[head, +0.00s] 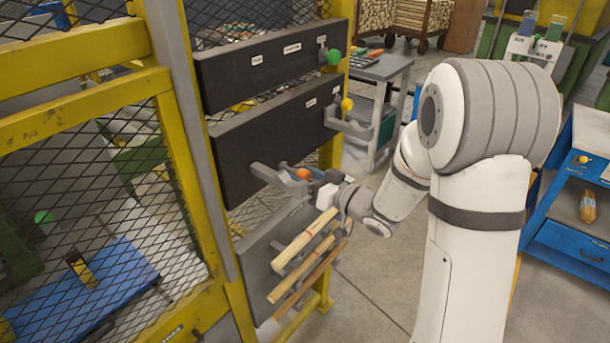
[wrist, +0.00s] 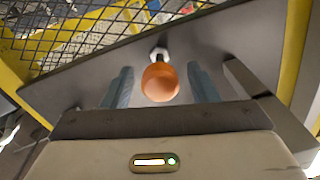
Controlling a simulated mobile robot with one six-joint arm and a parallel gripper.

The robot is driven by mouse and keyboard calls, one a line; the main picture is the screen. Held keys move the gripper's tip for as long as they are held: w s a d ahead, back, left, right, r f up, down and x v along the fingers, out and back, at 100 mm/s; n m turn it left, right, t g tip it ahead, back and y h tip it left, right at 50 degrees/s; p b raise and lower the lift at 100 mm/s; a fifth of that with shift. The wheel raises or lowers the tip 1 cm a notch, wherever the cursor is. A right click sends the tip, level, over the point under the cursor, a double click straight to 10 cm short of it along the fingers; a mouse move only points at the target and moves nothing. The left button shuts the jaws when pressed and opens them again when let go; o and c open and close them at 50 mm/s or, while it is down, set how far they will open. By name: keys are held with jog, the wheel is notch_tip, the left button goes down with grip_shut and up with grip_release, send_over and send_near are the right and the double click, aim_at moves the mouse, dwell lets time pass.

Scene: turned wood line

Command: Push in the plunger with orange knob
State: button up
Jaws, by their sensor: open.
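The plunger's orange knob (head: 303,173) sticks out in front of the middle dark panel (head: 238,148) in the head view. In the wrist view the orange knob (wrist: 160,83) is large and central, with a pale collar (wrist: 159,54) behind it at the grey panel. My gripper (head: 316,182) is close to the knob. Its two fingers stand apart on either side of the knob in the wrist view (wrist: 161,84), with gaps on both sides. The jaws are open and hold nothing. The plunger's shaft is mostly hidden behind the knob.
A grey bracket (head: 277,179) projects left of the knob. A yellow knob (head: 347,104) and a green knob (head: 334,57) sit higher on the panels. Wooden sticks (head: 303,238) rest on a rack just below my gripper. Yellow posts and mesh lie to the left.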

jog(key=shift+c, duration=0.4)
grip_shut()
jog(key=shift+w+d, duration=0.1)
